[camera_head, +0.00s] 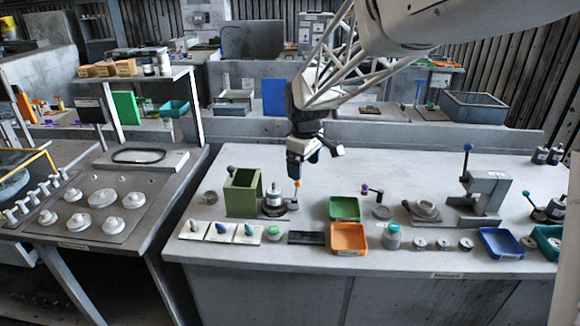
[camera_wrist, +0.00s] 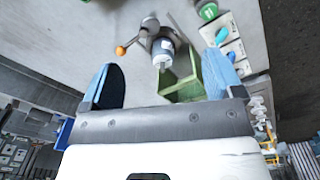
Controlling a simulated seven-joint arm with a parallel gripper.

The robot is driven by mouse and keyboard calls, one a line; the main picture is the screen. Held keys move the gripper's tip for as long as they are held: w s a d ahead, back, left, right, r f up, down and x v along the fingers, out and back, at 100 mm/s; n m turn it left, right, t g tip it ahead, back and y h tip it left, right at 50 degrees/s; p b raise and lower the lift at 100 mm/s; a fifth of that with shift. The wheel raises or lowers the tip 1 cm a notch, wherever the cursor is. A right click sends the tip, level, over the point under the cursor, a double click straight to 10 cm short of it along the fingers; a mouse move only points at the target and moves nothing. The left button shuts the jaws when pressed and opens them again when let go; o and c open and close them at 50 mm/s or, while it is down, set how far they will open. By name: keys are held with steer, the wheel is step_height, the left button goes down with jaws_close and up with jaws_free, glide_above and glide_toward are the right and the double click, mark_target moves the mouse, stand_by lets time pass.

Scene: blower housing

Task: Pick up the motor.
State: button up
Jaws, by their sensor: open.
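A small grey cylinder with a pale top, which looks like the motor (camera_head: 273,192), stands upright in a dark round holder beside a green open box (camera_head: 241,193). In the wrist view, the motor (camera_wrist: 163,53) lies beyond the gap between my fingers, near the green box (camera_wrist: 185,87). A lever with an orange knob (camera_head: 297,183) is at the holder's right; the knob also shows in the wrist view (camera_wrist: 120,50). My gripper (camera_head: 303,166) is open and empty, above and slightly right of the motor. Its blue fingers show apart in the wrist view (camera_wrist: 164,82).
Cards with small parts (camera_head: 221,231) lie in front of the green box. A green tray (camera_head: 345,208), an orange tray (camera_head: 348,238) and a jar (camera_head: 391,237) stand to the right. A press (camera_head: 484,194) stands farther right. The bench behind the holder is clear.

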mark_target(274, 183)
steer(key=w+a+f+n, duration=0.1)
steer(key=w+a+f, duration=0.1)
steer(key=a, duration=0.1)
steer(key=w+a+f+n, duration=0.1)
steer(key=w+a+f, duration=0.1)
steer(key=w+a, duration=0.1)
steer(key=w+a+f+n, duration=0.1)
steer(key=w+a+f, duration=0.1)
steer(key=a, duration=0.1)
steer(key=shift+w+a+f+n+g, duration=0.3)
steer(key=shift+w+a+f, duration=0.05)
steer(key=shift+a+f, duration=0.05)
steer(key=shift+f, duration=1.35)
steer(key=shift+d+f, duration=0.15)
steer(key=shift+f, duration=2.4)
steer(key=c, duration=1.3)
